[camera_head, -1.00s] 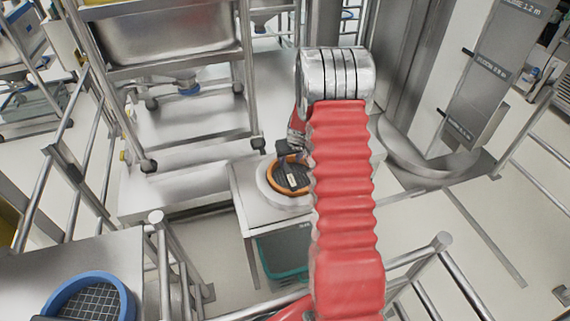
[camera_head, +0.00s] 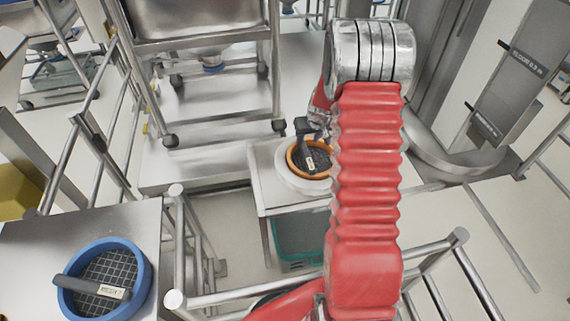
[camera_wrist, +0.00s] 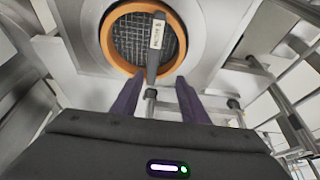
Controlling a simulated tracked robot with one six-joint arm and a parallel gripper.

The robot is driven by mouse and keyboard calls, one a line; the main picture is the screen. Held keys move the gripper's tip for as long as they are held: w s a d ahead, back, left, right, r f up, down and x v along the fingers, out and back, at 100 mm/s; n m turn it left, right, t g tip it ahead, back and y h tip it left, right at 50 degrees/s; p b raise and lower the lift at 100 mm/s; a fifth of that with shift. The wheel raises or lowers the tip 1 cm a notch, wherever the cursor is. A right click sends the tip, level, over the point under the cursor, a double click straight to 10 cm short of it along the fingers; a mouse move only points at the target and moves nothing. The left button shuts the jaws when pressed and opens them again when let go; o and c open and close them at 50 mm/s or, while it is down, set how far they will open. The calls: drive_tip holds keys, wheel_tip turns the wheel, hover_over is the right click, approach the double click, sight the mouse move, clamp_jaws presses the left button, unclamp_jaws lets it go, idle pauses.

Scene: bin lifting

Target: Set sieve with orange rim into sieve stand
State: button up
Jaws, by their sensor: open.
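The sieve with the orange rim (camera_head: 292,160) has a dark mesh and a grey handle with a pale label. It sits on a pale round stand (camera_head: 286,180) on a small white table. In the wrist view the orange rim (camera_wrist: 107,55) lies inside the stand's broad pale ring (camera_wrist: 207,52); I cannot tell if it is fully seated. My gripper (camera_wrist: 157,94) is open, with one dark finger on each side of the handle's near end and gaps beside it. In the head view my red arm partly hides the sieve and gripper (camera_head: 317,128).
A sieve with a blue rim (camera_head: 146,270) lies on a steel table at the lower left. A teal crate (camera_head: 300,247) is under the white table. Steel railings (camera_head: 440,247) stand in front, and a steel rack (camera_head: 125,75) stands behind left.

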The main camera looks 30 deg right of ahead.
drive_tip(key=s+a+r+n, duration=0.1)
drive_tip(key=s+a+r, duration=0.4)
drive_tip(key=a+r, duration=0.45)
drive_tip(key=s+a+r+n, duration=0.1)
drive_tip(key=s+a+r, duration=0.3)
drive_tip(key=a+r, duration=0.55)
drive_tip(key=s+a+r, duration=0.2)
drive_tip(key=s+r, duration=0.1)
drive_tip(key=s, duration=0.4)
drive_tip(key=s+a+r, duration=0.3)
drive_tip(key=s, duration=0.5)
drive_tip(key=s+a+r+t+y, duration=0.1)
drive_tip(key=s+a+r, duration=0.2)
drive_tip(key=s, duration=0.4)
drive_tip(key=shift+s+a+r+n, duration=0.15)
drive_tip(key=shift+s+r+n, duration=0.1)
drive_tip(key=shift+r+n, duration=0.25)
drive_tip(key=shift+r, duration=0.1)
